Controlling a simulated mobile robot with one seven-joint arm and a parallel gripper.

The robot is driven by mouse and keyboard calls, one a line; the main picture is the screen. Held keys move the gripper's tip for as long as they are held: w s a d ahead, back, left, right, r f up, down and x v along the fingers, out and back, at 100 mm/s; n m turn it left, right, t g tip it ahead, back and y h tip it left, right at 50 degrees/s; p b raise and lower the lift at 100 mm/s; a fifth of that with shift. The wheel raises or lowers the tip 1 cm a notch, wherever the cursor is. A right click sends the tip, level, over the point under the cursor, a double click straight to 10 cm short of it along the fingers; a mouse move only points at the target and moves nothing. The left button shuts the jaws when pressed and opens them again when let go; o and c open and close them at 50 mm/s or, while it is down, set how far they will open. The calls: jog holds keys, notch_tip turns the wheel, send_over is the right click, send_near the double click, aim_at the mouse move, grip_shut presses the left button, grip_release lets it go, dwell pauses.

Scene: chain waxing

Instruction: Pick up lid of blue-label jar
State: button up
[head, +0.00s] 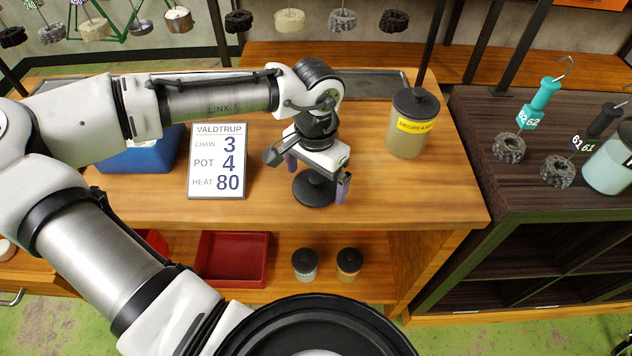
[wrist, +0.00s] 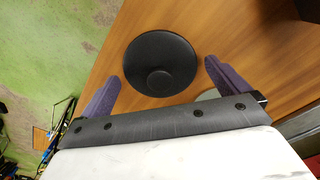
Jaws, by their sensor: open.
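A round black lid (head: 314,193) with a small knob lies low beneath my gripper (head: 317,174) on the wooden table in the head view. In the wrist view the lid (wrist: 161,52) shows as a dark disc with its knob toward the palm. My gripper's purple fingers (wrist: 162,74) are spread, one on each side of the lid, with nothing between them held. I cannot tell how far above the lid they are. No blue label shows. A small pale patch (wrist: 208,95) is partly hidden behind the palm in the wrist view.
A jar with a yellow degreaser label (head: 408,125) and black lid stands to the right on the table (head: 440,195). A white sign (head: 218,162) and a blue box (head: 140,155) stand to the left. Two small jars and a red tray (head: 232,258) are on the lower shelf.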

jog(key=shift+f, duration=0.5)
jog(key=c, duration=0.8)
jog(key=shift+r, duration=0.1)
